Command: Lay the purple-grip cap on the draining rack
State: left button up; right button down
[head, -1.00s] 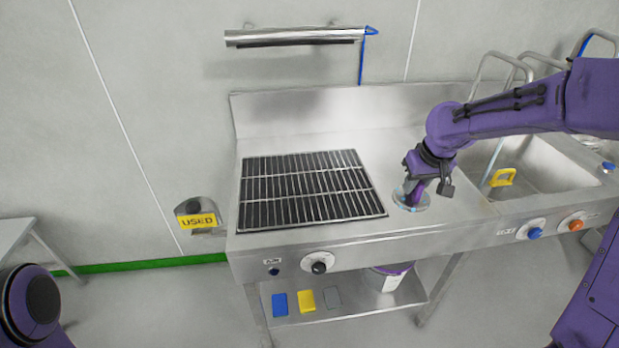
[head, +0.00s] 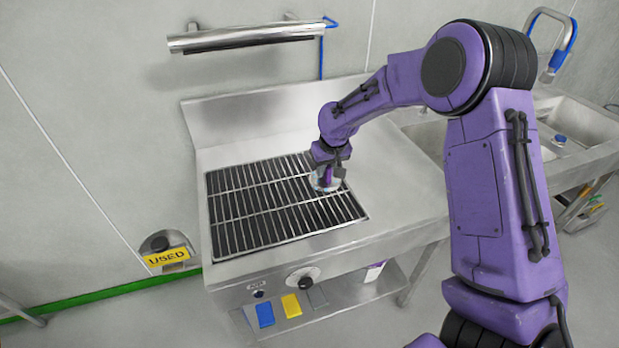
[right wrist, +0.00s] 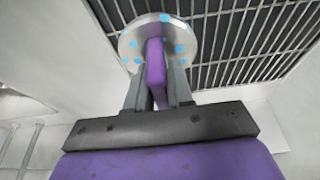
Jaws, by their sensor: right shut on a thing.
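My right gripper (head: 328,172) is shut on the purple grip of a round metal cap (head: 318,184). In the right wrist view the fingers (right wrist: 155,90) pinch the upright purple grip (right wrist: 155,68), and the cap's pale disc (right wrist: 130,42) carries several light blue marks. The cap is at the right part of the draining rack (head: 255,215), a dark slatted grid with pale crossbars set in the steel counter. In the right wrist view the disc overlaps the rack's edge (right wrist: 255,45). I cannot tell whether it touches the slats. My left gripper is not in view.
The rest of the rack is bare. Steel counter (head: 390,185) lies to its right, then a sink (head: 585,125). A wall bar (head: 245,38) hangs above the backsplash. A yellow USED sign (head: 166,257) is at the left. Blue and yellow items (head: 278,310) sit on the lower shelf.

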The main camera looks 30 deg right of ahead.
aim_at(315, 173)
jog(key=w+f, duration=0.1)
jog(key=f, duration=0.1)
jog(key=w+a+f+p, duration=0.1)
jog(key=w+f, duration=0.1)
jog(key=shift+w+a+f, duration=0.15)
jog(key=shift+w, duration=0.05)
jog(key=f, duration=0.1)
jog(key=f+p, duration=0.2)
jog(key=shift+s+a, duration=0.1)
jog(key=shift+a, duration=0.15)
jog(key=shift+d+f, duration=0.1)
jog(key=shift+f, duration=0.1)
jog(key=c, duration=1.1)
grip_release()
jog(key=shift+o, duration=0.5)
jog(key=shift+r, duration=0.1)
jog(key=shift+r, duration=0.1)
